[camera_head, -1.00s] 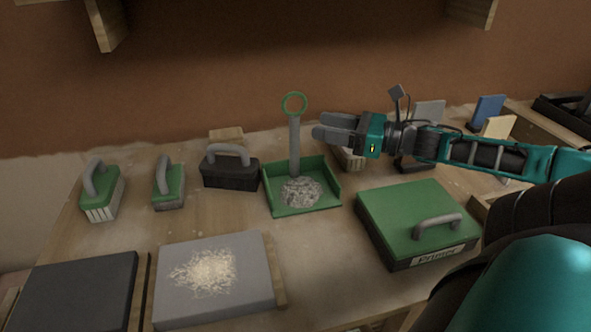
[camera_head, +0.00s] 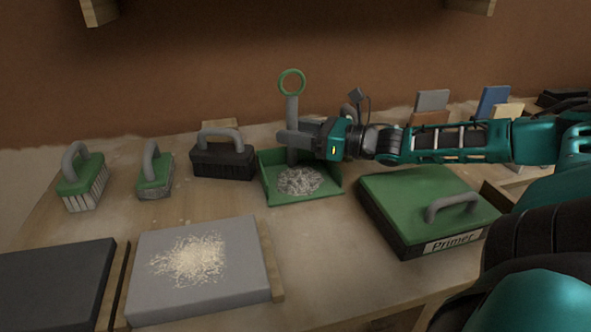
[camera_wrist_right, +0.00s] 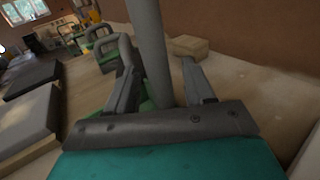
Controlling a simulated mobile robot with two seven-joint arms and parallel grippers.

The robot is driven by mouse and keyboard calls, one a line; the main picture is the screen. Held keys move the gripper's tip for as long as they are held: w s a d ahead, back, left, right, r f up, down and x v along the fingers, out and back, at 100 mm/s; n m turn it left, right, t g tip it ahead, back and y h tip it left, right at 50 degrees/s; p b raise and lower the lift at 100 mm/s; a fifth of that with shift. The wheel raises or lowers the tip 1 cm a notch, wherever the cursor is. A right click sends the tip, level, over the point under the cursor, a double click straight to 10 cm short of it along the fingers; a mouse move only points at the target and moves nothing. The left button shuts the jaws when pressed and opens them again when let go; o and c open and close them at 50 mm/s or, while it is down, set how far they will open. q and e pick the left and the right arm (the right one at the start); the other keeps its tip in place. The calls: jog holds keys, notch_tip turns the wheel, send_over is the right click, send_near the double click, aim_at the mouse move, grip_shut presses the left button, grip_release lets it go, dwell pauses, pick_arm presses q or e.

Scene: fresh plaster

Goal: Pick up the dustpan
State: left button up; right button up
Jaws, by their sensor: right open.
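The dustpan (camera_head: 271,195) is a green open tray with a grey upright handle (camera_head: 291,107) that ends in a green ring (camera_head: 292,83). It stands on the bench with a pile of grey debris (camera_head: 299,181) in it. My right gripper (camera_head: 285,142) is at the lower part of the handle, coming from the right. In the right wrist view the grey handle (camera_wrist_right: 151,50) rises between the two open fingers (camera_wrist_right: 160,82). I cannot tell whether either finger touches it. My left gripper is not in view.
A green-lidded Primer box (camera_head: 400,190) is at right. A grey slab (camera_head: 200,305) with pale shavings lies in front. The wall is close behind.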

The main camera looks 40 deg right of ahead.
jog(key=shift+w+a, duration=0.2)
jog(key=shift+w, duration=0.1)
grip_shut()
dwell(0.4)
